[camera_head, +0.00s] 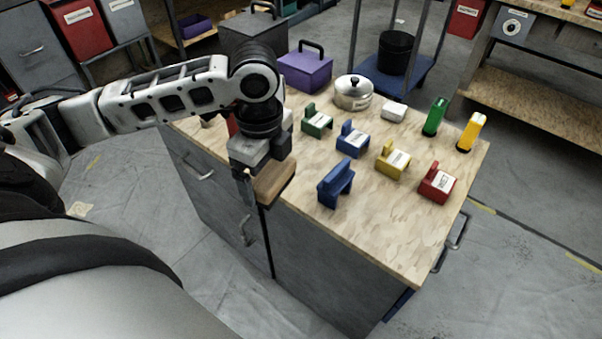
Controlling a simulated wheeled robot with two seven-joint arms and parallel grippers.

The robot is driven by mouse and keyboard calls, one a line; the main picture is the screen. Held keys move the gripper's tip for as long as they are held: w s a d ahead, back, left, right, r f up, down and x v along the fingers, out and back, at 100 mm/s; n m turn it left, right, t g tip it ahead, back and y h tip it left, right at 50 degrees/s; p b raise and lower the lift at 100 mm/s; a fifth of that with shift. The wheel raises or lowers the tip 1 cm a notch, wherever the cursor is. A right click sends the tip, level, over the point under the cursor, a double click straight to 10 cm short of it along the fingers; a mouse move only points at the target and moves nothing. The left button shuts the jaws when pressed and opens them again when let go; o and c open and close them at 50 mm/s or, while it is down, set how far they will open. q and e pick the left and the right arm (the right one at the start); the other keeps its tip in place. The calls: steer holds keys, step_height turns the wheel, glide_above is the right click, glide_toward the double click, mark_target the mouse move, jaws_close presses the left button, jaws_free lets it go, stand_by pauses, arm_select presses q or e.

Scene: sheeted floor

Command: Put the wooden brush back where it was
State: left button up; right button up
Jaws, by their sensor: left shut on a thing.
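The wooden brush (274,182) is a brown wooden block held at the left front edge of the wood-topped cabinet (400,235). My left gripper (247,180) comes in from the left, points down and is shut on the brush. Part of the brush is hidden by the gripper. I cannot tell whether the brush touches the worktop. My right gripper is not in view.
On the worktop stand green (317,121), blue (352,139), yellow (391,160) and red (437,183) labelled holders, a separate blue piece (336,185), a silver pot (353,93), a purple box (304,70), and green (435,117) and yellow (471,132) upright items. The worktop's front right is clear.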

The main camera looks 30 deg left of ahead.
arm_select(q)
steer(key=shift+s+a+r+m, duration=0.1)
steer(key=shift+a+r+m, duration=0.15)
steer(key=shift+r+m, duration=0.3)
steer(key=shift+a+m, duration=0.1)
steer(key=shift+m, duration=0.25)
steer(key=w+f, duration=0.2)
steer(key=w, duration=0.2)
steer(key=w+a+f+b, duration=0.1)
steer(key=w+f, duration=0.2)
steer(key=w, duration=0.1)
steer(key=w+a+f, duration=0.1)
steer(key=w+f, duration=0.2)
steer(key=w, duration=0.1)
steer(key=shift+w+f, duration=0.2)
steer(key=shift+w, duration=0.15)
steer(key=shift+w+f+b, duration=0.3)
steer(key=shift+w+f, duration=0.3)
steer(key=shift+f, duration=0.1)
steer(key=shift+a+f, duration=0.1)
steer(key=shift+f, duration=1.4)
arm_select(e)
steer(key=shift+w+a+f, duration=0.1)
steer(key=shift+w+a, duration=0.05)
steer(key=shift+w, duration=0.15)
